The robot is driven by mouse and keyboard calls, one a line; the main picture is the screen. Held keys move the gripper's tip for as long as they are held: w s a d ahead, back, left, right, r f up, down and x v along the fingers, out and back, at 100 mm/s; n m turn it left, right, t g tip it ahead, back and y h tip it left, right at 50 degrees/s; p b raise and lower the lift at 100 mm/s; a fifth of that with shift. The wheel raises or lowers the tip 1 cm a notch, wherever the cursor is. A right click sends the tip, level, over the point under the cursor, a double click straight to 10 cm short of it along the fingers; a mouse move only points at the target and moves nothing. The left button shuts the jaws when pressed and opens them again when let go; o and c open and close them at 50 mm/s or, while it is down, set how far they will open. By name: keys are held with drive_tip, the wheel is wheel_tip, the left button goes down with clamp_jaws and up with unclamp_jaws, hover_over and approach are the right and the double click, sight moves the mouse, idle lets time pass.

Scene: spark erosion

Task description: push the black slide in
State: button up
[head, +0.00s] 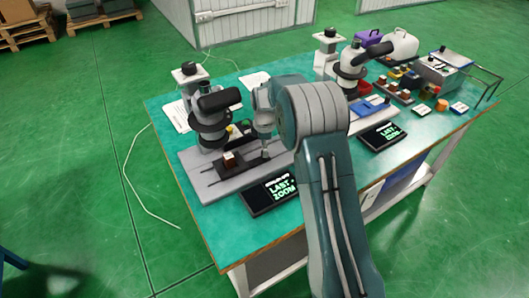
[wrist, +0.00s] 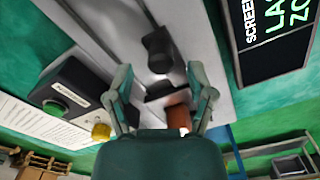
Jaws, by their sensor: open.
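The black slide (head: 241,164) lies on the grey base plate of the left machine, with a small brown block (head: 229,158) on it. In the wrist view, dark parts of the slide (wrist: 158,91) show between my fingers, beside the brown block (wrist: 178,115). A black knob-like piece (wrist: 157,48) stands further up on the plate; I cannot tell whether it belongs to the slide. My gripper (head: 265,155) points down just right of the slide, partly hidden by my arm. In the wrist view my gripper (wrist: 161,82) is open, and I cannot tell whether it touches anything.
A black screen (head: 269,194) lies at the plate's front right edge. A box with a green button (wrist: 70,87) and a yellow knob (wrist: 101,132) stand behind the plate. The left microscope (head: 209,116) rises close to the slide. A second machine (head: 350,70) stands further right.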

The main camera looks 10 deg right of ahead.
drive_tip(key=shift+f, duration=1.3)
clamp_jaws()
